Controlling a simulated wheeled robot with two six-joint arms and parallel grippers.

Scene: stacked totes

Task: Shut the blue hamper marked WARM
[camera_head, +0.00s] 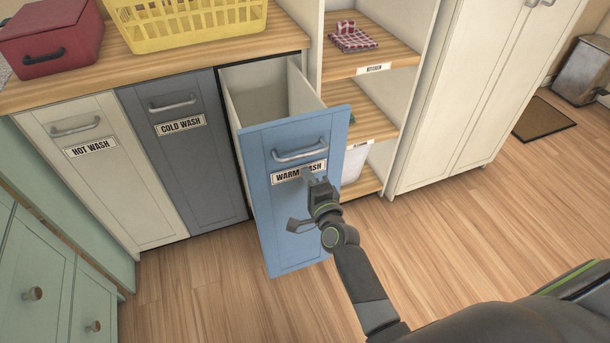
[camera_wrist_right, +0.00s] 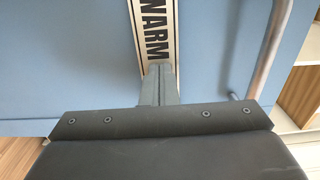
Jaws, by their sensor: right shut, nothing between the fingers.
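The blue hamper (camera_head: 265,235) marked WARM WASH stands pulled out from the counter, its open top showing a pale inside. It has a metal bar handle (camera_head: 300,154) above its label (camera_head: 286,175). My right gripper (camera_head: 308,176) is shut and empty at the front panel, over the label and below the handle. In the right wrist view, the shut fingertips (camera_wrist_right: 158,72) are at the label (camera_wrist_right: 155,35), with the handle (camera_wrist_right: 268,50) to the right. I cannot tell whether they touch the panel. My left gripper is not in view.
The grey COLD WASH hamper (camera_head: 185,155) and white HOT WASH hamper (camera_head: 105,175) stand flush to the left. A yellow basket (camera_head: 190,25) and a red box (camera_head: 48,40) are on the counter (camera_head: 225,50). Open shelves (camera_head: 370,55) stand at the right. The wooden floor (camera_head: 470,225) is clear.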

